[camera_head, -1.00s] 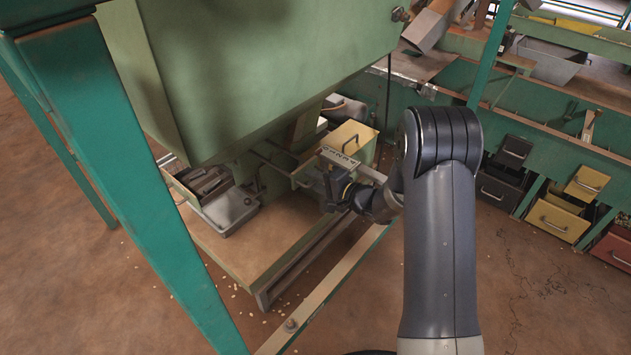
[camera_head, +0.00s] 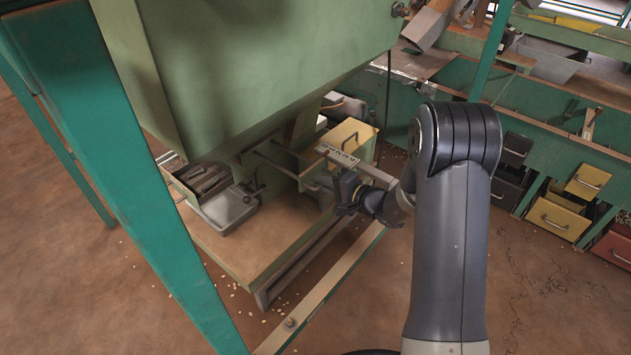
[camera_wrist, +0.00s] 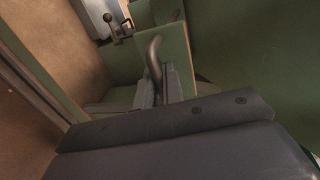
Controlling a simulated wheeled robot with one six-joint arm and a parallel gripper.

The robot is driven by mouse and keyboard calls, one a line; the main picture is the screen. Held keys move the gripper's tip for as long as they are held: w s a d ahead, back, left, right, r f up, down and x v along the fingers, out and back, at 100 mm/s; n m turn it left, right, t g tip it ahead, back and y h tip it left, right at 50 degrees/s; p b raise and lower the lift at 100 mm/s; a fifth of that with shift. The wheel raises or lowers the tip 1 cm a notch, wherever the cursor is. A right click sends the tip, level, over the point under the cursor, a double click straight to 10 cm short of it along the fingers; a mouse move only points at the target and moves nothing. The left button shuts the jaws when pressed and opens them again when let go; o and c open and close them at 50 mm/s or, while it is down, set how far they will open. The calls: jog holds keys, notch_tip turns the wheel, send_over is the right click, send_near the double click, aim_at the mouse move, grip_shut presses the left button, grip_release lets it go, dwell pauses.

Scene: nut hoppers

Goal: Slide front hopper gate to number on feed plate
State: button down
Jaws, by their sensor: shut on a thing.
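The green front hopper (camera_head: 270,70) hangs over a wooden-topped stand. Below it, the front hopper gate (camera_head: 311,171) sits on rods that reach out from the hopper's base. The pale feed plate (camera_head: 337,154) with a row of dark numbers lies beside the gate; the digits are too small to read. My gripper (camera_head: 341,196) is at the gate's near right side. In the wrist view, my gripper (camera_wrist: 159,86) is shut on the gate's curved metal handle (camera_wrist: 153,58), against a green panel. The gate's exact mark on the plate cannot be told.
A yellow box (camera_head: 347,143) with a handle sits behind the gate. A teal post (camera_head: 130,190) stands at the left. Drawers (camera_head: 556,217) line the right bench; the floor between is mostly clear.

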jog(key=shift+f+v, duration=0.25)
jog(key=shift+v, duration=0.85)
jog(key=c, duration=1.7)
grip_release()
jog(key=shift+s+d, duration=0.1)
jog(key=p+v, duration=0.1)
jog(key=v, duration=0.9)
jog(key=shift+s+d+r+p, duration=0.1)
jog(key=shift+s+d+p, duration=0.1)
jog(key=shift+p, duration=0.1)
jog(key=shift+w, duration=0.1)
